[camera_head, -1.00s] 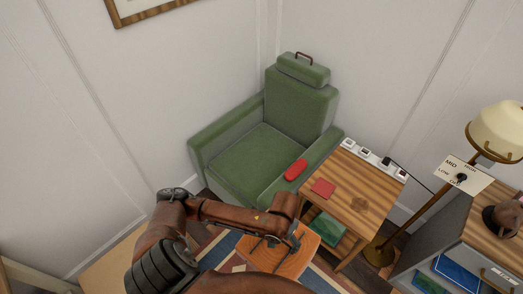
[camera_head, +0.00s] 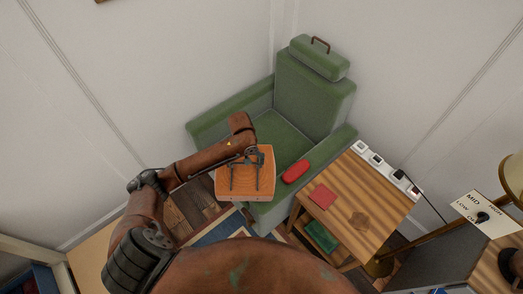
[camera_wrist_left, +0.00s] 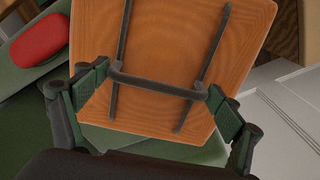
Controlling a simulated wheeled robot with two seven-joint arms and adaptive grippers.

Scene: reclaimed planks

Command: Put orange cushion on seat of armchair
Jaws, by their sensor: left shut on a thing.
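The orange cushion (camera_head: 236,185) is a flat square with two dark straps and a dark handle. My left gripper (camera_head: 253,157) is shut on its handle; the wrist view shows the fingers (camera_wrist_left: 158,85) at the handle's two ends and the cushion (camera_wrist_left: 185,45) beyond. The green armchair (camera_head: 312,97) stands in the corner, its back to the wall. The cushion overlaps the front of the seat (camera_head: 283,136) in the head view and hides part of it; its height above the seat is unclear. My right gripper is not in view.
A red rounded object (camera_head: 296,172) lies on the armchair's right arm; it also shows in the wrist view (camera_wrist_left: 40,40). A wooden side table (camera_head: 345,215) with a red square (camera_head: 322,196) stands close to that arm. A lamp stands farther right.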

